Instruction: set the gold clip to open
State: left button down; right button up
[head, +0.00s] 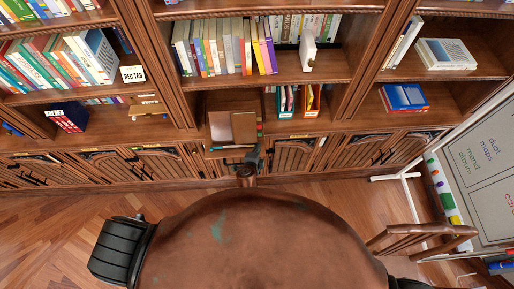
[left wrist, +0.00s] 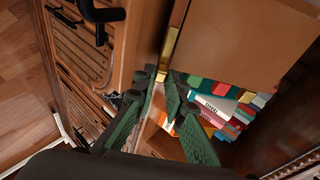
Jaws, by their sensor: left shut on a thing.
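The gold clip (left wrist: 171,47) shows in the left wrist view as a narrow gold strip along the edge of a brown panel (left wrist: 240,35). My left gripper (left wrist: 164,78) has green-padded fingers, and its tips are closed at the lower end of the strip. The tips hide that end, so I cannot tell the clip's position. In the head view my left gripper (head: 254,160) is in front of the middle bay, just below a brown folder-like object (head: 233,128). The clip is too small to make out there. My right gripper is not in view.
Bookshelves (head: 290,84) with rows of books stand above wooden cabinet doors (head: 160,164). The head view shows a whiteboard (head: 490,165) on a white frame at right. Several books (left wrist: 215,105) lie close beyond my fingers in the wrist view. Wooden floor (head: 60,225) is clear at left.

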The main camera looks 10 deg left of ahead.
pick_arm(q)
jog(key=c, duration=2)
grip_release()
jog(key=shift+o, duration=0.2)
jog(key=shift+s, duration=0.15)
jog(key=v, duration=1.1)
jog(key=shift+s+r, duration=0.2)
jog(key=shift+s, duration=0.15)
